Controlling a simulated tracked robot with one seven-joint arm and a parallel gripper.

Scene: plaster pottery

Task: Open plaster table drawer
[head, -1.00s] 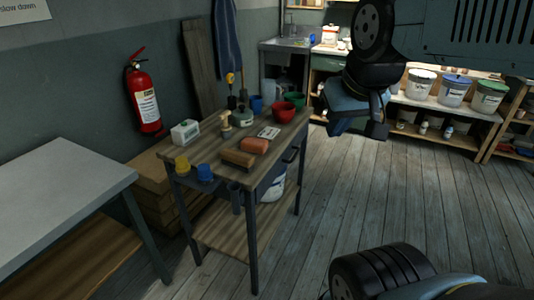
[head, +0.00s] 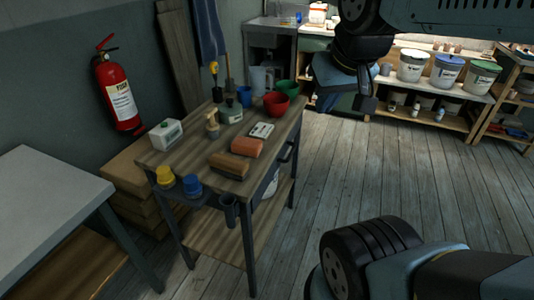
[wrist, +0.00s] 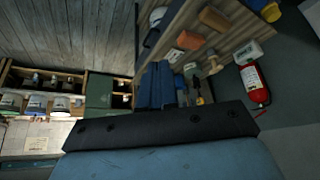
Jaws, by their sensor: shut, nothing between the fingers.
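The plaster table (head: 190,150) stands left of centre in the head view, with a wooden top and dark legs. Its drawer front (head: 270,175) is on the right side under the top, with a dark handle (head: 288,152). The drawer looks shut, seen at a steep angle. My gripper (head: 366,103) is in the air to the right of the table, apart from the handle. In the wrist view my gripper (wrist: 157,72) is shut and empty, with the table top (wrist: 190,22) beyond it.
A grey-topped bench (head: 45,205) stands left. A shelf with buckets (head: 445,72) is behind. The floor (head: 345,165) right of the table is clear.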

